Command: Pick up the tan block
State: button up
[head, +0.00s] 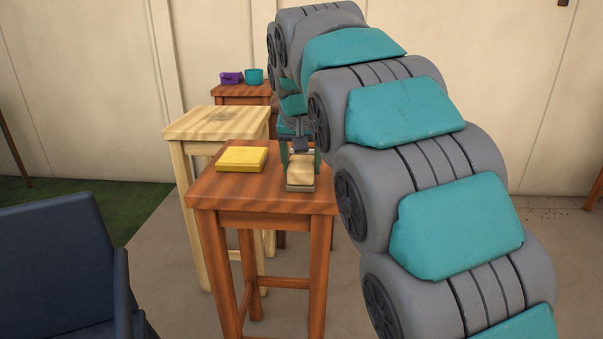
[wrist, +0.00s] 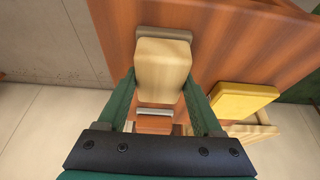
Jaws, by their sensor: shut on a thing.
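The tan block (head: 301,170) is at the right side of the red-brown wooden table (head: 230,192) in the head view. It also shows in the wrist view (wrist: 163,65), between the two green fingers. My gripper (head: 300,160) comes down over it from above, with one finger on each side. In the wrist view my gripper (wrist: 162,90) is shut on the block. A grey-brown piece (head: 300,188) shows at the near edge of the block, and a similar strip (wrist: 163,33) shows at its far end in the wrist view. I cannot tell whether the block touches the tabletop.
A yellow block (head: 242,159) lies on the same table, left of the tan block. A pale wooden table (head: 215,123) stands behind. A farther brown table (head: 240,90) holds a purple item (head: 231,78) and a teal cup (head: 254,76). A blue chair (head: 65,270) is at front left.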

aim_at(302, 159)
jog(key=shift+r, duration=0.1)
grip_shut()
jog(key=shift+r, duration=1.7)
jog(key=s+d+b, duration=0.1)
jog(key=s+d, duration=0.1)
jog(key=s, duration=0.5)
jog(key=s+d+r+b, duration=0.1)
jog(key=s+d, duration=0.1)
jog(key=s, duration=0.6)
jog(key=shift+s+r, duration=0.2)
jog(key=shift+s, duration=0.05)
jog(key=o, duration=0.9)
grip_release()
jog(key=c, duration=0.6)
jog(key=shift+s, duration=0.1)
